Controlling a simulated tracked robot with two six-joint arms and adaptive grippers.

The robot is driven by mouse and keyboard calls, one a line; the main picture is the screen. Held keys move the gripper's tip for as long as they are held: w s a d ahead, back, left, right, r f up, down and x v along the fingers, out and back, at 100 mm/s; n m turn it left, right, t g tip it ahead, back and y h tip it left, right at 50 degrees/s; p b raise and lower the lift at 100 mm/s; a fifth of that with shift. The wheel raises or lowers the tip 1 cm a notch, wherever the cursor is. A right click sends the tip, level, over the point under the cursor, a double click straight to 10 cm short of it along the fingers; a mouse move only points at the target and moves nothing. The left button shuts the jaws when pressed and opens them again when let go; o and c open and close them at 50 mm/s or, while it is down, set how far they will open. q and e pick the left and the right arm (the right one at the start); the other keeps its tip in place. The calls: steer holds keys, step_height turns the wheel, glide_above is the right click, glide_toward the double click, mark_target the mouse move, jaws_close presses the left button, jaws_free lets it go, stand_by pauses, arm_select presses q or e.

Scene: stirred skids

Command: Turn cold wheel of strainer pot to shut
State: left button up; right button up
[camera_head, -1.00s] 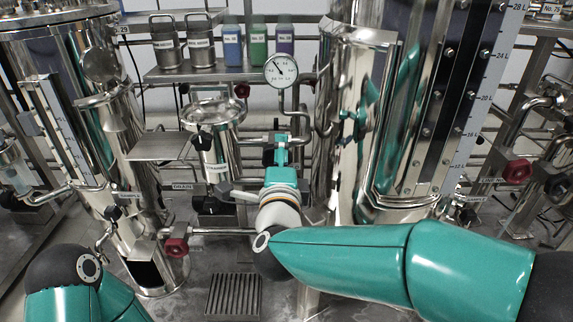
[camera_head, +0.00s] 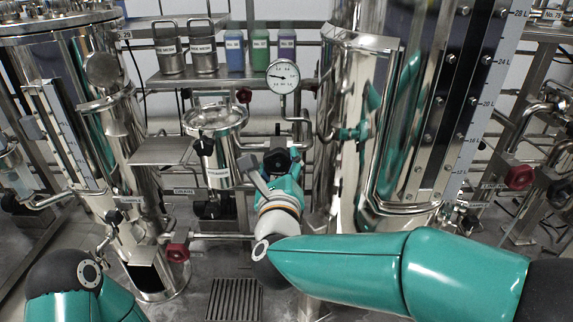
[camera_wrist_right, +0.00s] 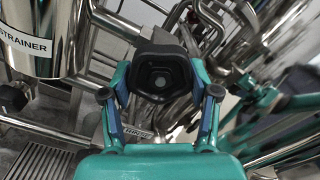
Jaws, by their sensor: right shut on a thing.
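The strainer pot (camera_head: 216,160) is a small steel pot with a lidded top, left of centre in the head view. Its wall with the label STRAINER shows in the wrist view (camera_wrist_right: 30,30). A dark wheel (camera_head: 277,162) stands right of the pot, below the round gauge; in the wrist view the black wheel (camera_wrist_right: 160,62) sits between my fingers. My right gripper (camera_wrist_right: 165,88) is shut on this wheel, one finger on each side. In the head view the right gripper (camera_head: 278,172) is partly hidden by its own wrist. My left gripper is out of view.
A round gauge (camera_head: 283,76) stands just above the wheel. A tall steel vessel (camera_head: 345,130) is close on the right. Red valve wheels (camera_head: 178,252) (camera_head: 518,177) sit lower left and far right. A shelf (camera_head: 205,75) holds cans and bottles. A floor grate (camera_head: 234,299) lies below.

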steer(key=m, duration=0.6)
steer(key=shift+a+f+m, duration=0.1)
steer(key=shift+a+m, duration=0.1)
steer(key=shift+m, duration=0.1)
stand_by(0.4)
steer(key=o, duration=1.2)
steer(key=shift+c, duration=0.2)
steer(key=s, duration=1.2)
